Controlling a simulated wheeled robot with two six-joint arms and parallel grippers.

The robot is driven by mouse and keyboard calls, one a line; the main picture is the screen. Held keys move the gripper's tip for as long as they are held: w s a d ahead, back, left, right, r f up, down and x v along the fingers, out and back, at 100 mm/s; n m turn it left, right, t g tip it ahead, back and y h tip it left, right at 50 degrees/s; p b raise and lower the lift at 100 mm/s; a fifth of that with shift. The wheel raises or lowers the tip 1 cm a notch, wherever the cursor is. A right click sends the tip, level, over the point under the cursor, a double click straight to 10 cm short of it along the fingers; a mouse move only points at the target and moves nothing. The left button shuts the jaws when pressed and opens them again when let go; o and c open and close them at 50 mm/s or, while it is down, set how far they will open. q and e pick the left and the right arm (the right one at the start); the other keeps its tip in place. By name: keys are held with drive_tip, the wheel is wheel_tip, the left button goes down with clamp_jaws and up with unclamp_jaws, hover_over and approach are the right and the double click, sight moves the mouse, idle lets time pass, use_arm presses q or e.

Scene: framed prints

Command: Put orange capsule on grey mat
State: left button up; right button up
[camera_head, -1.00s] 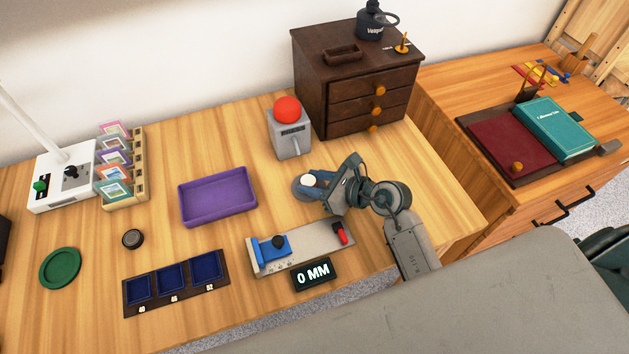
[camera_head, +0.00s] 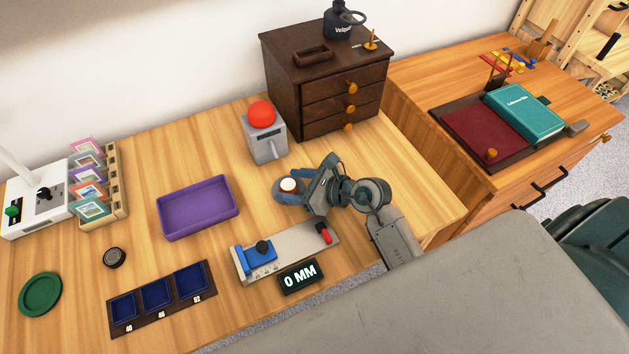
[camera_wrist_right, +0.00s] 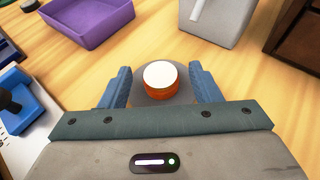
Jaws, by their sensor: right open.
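The orange capsule (camera_wrist_right: 160,89), a short upright cylinder with a white top, stands on the round grey mat (camera_wrist_right: 138,92) in the right wrist view. In the head view the capsule (camera_head: 289,185) shows its white top and a bit of orange, with part of the mat (camera_head: 277,187) at its left. My right gripper (camera_wrist_right: 160,82) is open, its blue fingers on either side of the capsule with gaps visible to both. In the head view the right gripper (camera_head: 292,188) hides part of the mat. My left gripper is not in view.
A grey box with a red ball (camera_head: 262,115) stands just behind the mat. A purple tray (camera_head: 197,208) lies to the left. A measuring slide with a blue block (camera_head: 258,252) and a 0 MM display (camera_head: 299,277) are in front. A dark drawer cabinet (camera_head: 325,85) stands behind.

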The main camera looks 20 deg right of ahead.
drive_tip(key=b+v, duration=0.1)
drive_tip(key=v, duration=1)
drive_tip(key=shift+s+d+r, duration=0.15)
drive_tip(key=shift+s+d, duration=0.1)
drive_tip(key=shift+s, duration=0.05)
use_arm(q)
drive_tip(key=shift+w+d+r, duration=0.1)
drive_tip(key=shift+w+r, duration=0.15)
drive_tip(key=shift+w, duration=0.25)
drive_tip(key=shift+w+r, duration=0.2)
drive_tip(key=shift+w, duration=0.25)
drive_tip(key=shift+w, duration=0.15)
